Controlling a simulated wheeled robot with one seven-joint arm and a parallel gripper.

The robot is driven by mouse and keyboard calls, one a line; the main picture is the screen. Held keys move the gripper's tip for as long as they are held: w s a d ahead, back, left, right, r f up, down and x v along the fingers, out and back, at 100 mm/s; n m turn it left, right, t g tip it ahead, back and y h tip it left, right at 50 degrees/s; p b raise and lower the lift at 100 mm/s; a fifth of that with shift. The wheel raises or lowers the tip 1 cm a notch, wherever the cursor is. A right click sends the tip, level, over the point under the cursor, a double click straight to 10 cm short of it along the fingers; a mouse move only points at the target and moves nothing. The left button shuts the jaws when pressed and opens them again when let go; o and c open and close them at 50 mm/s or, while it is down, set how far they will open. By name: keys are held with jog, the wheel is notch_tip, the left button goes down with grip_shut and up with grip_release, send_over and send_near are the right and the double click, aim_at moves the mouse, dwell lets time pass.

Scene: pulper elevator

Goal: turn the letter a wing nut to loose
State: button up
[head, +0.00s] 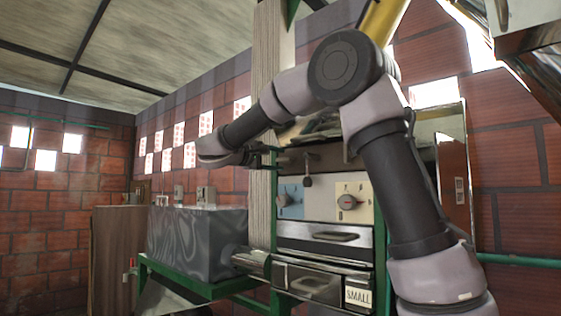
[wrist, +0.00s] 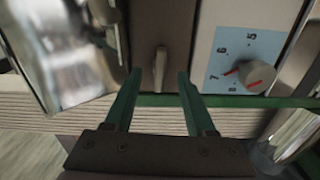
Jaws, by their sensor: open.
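A pale upright tab (wrist: 160,66), which looks like a wing nut, stands out from a dark brown panel in the wrist view. I see no letter on it. My gripper (wrist: 159,75) is open, with its two green fingers on either side of the tab's lower end and a gap left and right. I cannot tell how far the tips are from the panel. In the head view my gripper (head: 267,155) reaches the machine's upper left, beside the wooden post. A small hanging lever (head: 308,170) shows on the machine there; I cannot tell whether it is the same part.
A blue dial plate with a red-marked knob (wrist: 257,76) lies right of the fingers. A cream plate (head: 350,201) with another knob sits on the machine. The wooden post (head: 262,200) and green frame (head: 380,250) stand close. A grey box (head: 195,238) is at left.

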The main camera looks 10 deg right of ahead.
jog(key=shift+x, duration=1.15)
grip_shut()
jog(key=shift+n, duration=0.4)
grip_release()
